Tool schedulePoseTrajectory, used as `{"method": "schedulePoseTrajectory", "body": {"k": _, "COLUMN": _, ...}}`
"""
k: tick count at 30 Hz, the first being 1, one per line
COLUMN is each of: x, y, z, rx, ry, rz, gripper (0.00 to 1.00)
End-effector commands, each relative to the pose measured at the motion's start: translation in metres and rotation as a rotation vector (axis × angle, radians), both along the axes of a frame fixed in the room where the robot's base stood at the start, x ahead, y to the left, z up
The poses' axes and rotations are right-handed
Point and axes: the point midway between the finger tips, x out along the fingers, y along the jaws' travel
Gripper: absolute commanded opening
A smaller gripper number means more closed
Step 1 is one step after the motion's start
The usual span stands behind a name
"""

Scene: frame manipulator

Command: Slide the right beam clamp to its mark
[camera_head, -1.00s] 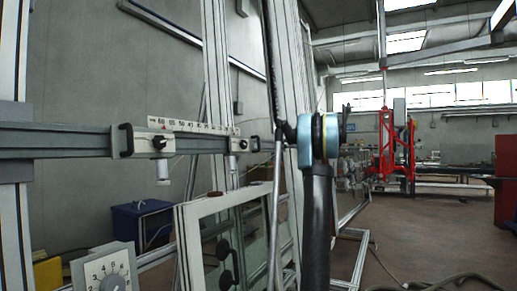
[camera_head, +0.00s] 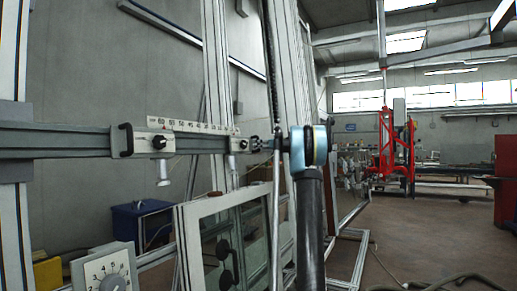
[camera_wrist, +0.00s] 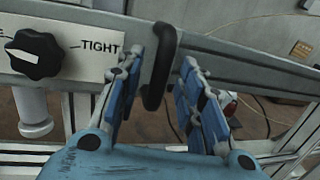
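The right beam clamp (camera_head: 236,145) sits on the grey horizontal beam (camera_head: 70,142) at the right end of the number scale (camera_head: 190,126). In the wrist view, its plate (camera_wrist: 85,40) carries a black knob (camera_wrist: 36,55) beside the word TIGHT; the knob's exact setting is unclear. A black handle (camera_wrist: 159,68) stands out from the plate's right side. My gripper (camera_wrist: 162,70) is open, with its blue fingers either side of the handle. The mark is not discernible.
The left beam clamp (camera_head: 157,143) is farther left on the beam. A glazed frame (camera_head: 228,240) stands below. A dial box (camera_head: 105,270) and a blue box (camera_head: 140,222) are at lower left.

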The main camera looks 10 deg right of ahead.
Motion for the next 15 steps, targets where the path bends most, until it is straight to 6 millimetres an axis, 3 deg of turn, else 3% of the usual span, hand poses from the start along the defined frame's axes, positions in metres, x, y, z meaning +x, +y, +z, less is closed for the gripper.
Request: {"method": "schedulePoseTrajectory", "body": {"k": 15, "x": 0.0107, "y": 0.0105, "z": -0.0002, "rx": 0.000, "ry": 0.000, "rz": 0.000, "gripper": 0.33}}
